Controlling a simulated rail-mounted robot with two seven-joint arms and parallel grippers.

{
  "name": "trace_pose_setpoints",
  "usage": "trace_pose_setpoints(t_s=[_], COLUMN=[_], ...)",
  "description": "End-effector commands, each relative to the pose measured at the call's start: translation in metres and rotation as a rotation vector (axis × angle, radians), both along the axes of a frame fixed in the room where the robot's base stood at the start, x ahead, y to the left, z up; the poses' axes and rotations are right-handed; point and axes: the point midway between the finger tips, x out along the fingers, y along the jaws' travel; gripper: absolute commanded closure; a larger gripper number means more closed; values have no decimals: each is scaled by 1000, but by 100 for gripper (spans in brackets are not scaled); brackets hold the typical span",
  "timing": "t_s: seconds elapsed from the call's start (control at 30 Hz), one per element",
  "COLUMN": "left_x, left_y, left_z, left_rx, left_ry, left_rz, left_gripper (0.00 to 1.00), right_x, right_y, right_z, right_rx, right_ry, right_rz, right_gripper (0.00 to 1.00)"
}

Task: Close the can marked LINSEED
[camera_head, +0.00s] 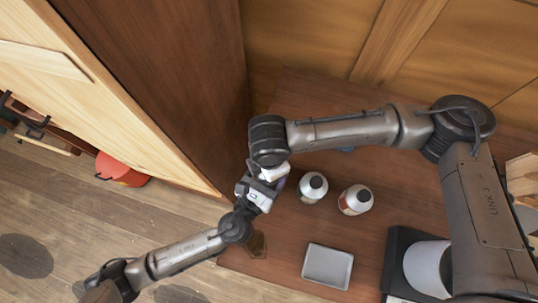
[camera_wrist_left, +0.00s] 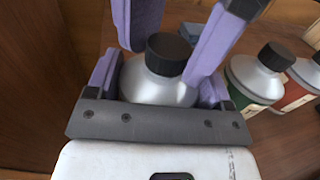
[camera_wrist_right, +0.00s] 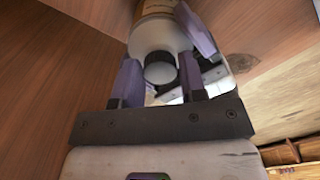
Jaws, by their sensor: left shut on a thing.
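A silver can with a black cap (camera_wrist_left: 167,52) is held by my left gripper (camera_wrist_left: 160,85). In the right wrist view the held can (camera_wrist_right: 160,32) shows part of an orange-yellow label, but no word is readable. Its cap (camera_wrist_right: 158,62) sits at the can's neck; whether it is tight I cannot tell. My right gripper (camera_wrist_right: 160,72) is open, with its purple fingers on either side of the cap. In the head view the left gripper (camera_head: 258,192) and right gripper (camera_head: 274,173) meet at the table's left edge, largely hiding the can.
Two other capped cans stand on the table: one nearer (camera_head: 313,187) and one with a red label (camera_head: 356,202). A grey tray (camera_head: 327,284) lies in front. A dark-framed box with a white cylinder (camera_head: 428,268) is at right. A wooden panel (camera_head: 170,70) rises at left.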

Motion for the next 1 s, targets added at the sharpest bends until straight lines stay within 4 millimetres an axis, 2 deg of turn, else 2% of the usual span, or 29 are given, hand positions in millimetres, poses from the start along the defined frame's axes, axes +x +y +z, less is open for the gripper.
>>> trace_pose_setpoints(t_s=[0.03,0.3,0.5,0.53,0.83,1.0], left_x=[0,0,0,0,0,0], left_y=[0,0,0,0,0,0], left_z=[0,0,0,0,0,0], left_rx=[0,0,0,0,0,0], left_ry=[0,0,0,0,0,0], left_rz=[0,0,0,0,0,0], left_gripper=[92,92,92,92,92,92], right_x=[0,0,0,0,0,0], right_y=[0,0,0,0,0,0], right_z=[0,0,0,0,0,0], right_rx=[0,0,0,0,0,0], right_ry=[0,0,0,0,0,0], right_rz=[0,0,-6,-6,-6,-6], right_gripper=[66,92,94,65,36,36])
